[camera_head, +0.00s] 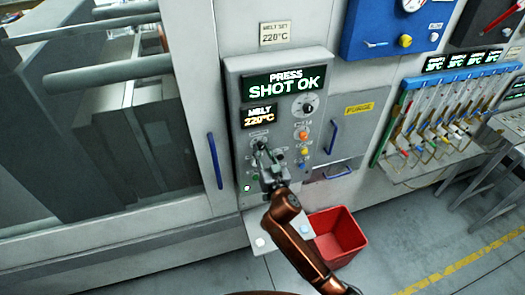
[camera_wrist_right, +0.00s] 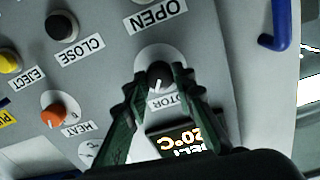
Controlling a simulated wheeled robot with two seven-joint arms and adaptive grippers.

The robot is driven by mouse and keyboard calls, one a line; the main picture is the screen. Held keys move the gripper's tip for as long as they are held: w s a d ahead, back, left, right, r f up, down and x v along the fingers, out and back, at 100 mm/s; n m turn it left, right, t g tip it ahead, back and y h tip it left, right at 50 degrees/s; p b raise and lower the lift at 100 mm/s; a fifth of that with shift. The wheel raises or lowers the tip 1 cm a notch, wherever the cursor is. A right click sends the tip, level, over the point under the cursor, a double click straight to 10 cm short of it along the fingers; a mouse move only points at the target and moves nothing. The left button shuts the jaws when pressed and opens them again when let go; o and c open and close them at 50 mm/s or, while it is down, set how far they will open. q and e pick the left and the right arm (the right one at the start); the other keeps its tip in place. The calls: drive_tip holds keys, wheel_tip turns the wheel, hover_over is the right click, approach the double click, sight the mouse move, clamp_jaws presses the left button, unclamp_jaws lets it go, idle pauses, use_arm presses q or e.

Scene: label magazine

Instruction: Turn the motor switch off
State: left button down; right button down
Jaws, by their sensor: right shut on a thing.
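The motor switch (camera_wrist_right: 160,75) is a dark round knob on a pale round plate, on the grey press panel (camera_head: 236,75). Its label shows upside down in the right wrist view and is partly covered. My right gripper (camera_wrist_right: 157,80) has its green-grey fingers on both sides of the knob and is shut on it. In the head view the right gripper (camera_head: 263,150) is at the lower left of the panel and hides much of the switch. The knob's exact setting is hard to read. My left gripper is not in view.
The orange heat knob (camera_wrist_right: 60,109), close button (camera_wrist_right: 62,25) and eject button (camera_wrist_right: 9,60) are near the gripper. The panel display (camera_head: 284,84) reads "SHOT OK". A blue door handle (camera_head: 214,161) stands left, and a red bin (camera_head: 337,238) sits below.

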drive_tip(key=shift+n, duration=0.4)
drive_tip(key=n+p, duration=0.1)
drive_tip(key=n, duration=0.9)
drive_tip(key=shift+p, duration=0.3)
drive_tip(key=shift+f+n+p, duration=0.1)
drive_tip(key=shift+n+p, duration=0.2)
drive_tip(key=shift+n, duration=1.4)
drive_tip(key=shift+y, duration=0.3)
drive_tip(key=c, duration=1.6)
unclamp_jaws()
